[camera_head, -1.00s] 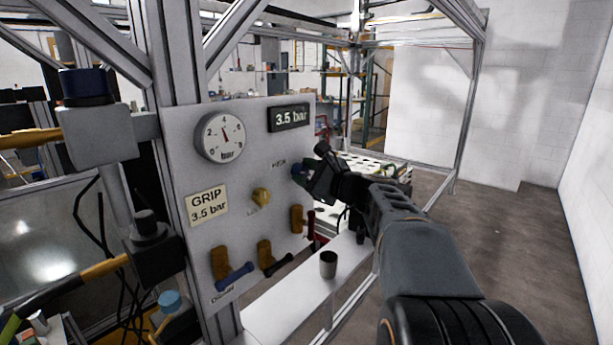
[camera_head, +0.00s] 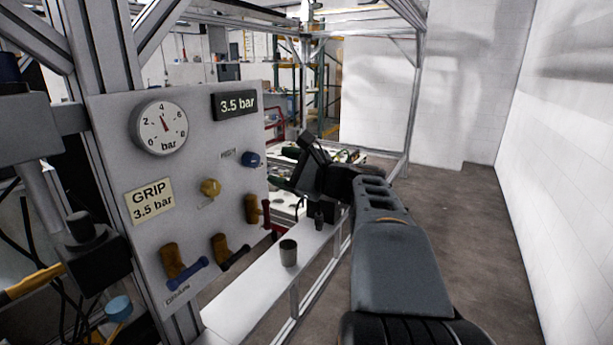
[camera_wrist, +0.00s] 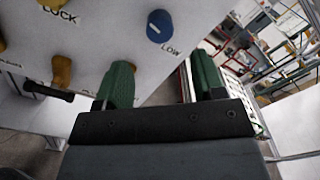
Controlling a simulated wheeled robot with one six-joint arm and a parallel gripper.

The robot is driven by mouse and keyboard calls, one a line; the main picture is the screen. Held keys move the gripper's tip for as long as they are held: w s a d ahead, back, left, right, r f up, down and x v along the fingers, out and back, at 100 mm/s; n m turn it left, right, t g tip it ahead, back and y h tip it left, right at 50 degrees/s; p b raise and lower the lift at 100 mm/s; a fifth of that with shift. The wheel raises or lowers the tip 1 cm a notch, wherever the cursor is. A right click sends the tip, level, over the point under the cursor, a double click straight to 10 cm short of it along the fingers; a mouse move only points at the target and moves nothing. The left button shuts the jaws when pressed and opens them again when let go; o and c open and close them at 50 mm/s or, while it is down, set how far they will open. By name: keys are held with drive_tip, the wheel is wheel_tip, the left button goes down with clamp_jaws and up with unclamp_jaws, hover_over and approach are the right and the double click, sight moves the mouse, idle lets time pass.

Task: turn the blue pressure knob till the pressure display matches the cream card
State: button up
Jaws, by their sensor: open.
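The blue pressure knob (camera_head: 251,159) is on the right part of the grey panel (camera_head: 215,135), with nothing on it. It also shows in the wrist view (camera_wrist: 159,27), with a white mark and the word LOW beside it. The pressure display (camera_head: 236,105) reads 3.5 bar. The cream card (camera_head: 150,200) reads GRIP 3.5 bar. My gripper (camera_head: 285,165) is to the right of the knob, apart from it. In the wrist view its two green fingers (camera_wrist: 158,84) are spread with nothing between them, and the knob lies beyond them.
A round gauge (camera_head: 160,128) is at the panel's upper left. A yellow knob (camera_head: 210,188) and several lever valves, such as the blue-handled one (camera_head: 188,273), are lower on the panel. A grey cup (camera_head: 288,253) stands on the white shelf (camera_head: 245,300). The floor at right is clear.

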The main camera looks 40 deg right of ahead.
drive_tip(key=v, duration=0.6)
drive_tip(key=shift+b, duration=0.3)
drive_tip(key=s+a+f+n+g+h+p, duration=0.15)
drive_tip(key=f+n+g, duration=0.25)
drive_tip(key=f, duration=0.5)
drive_tip(key=s+a+f+n+g+h, duration=0.25)
drive_tip(key=f+n+g, duration=0.2)
drive_tip(key=f, duration=0.35)
drive_tip(key=s+a+f+n+g+h+p, duration=0.1)
drive_tip(key=s+a+f+n+g+p, duration=0.1)
drive_tip(key=a+n, duration=0.4)
drive_tip(key=s+a+f+n+g+h+p, duration=0.2)
drive_tip(key=s+a+f+n, duration=0.1)
drive_tip(key=a+n, duration=0.3)
drive_tip(key=shift+s+a+n, duration=0.3)
drive_tip(key=shift+n, duration=0.95)
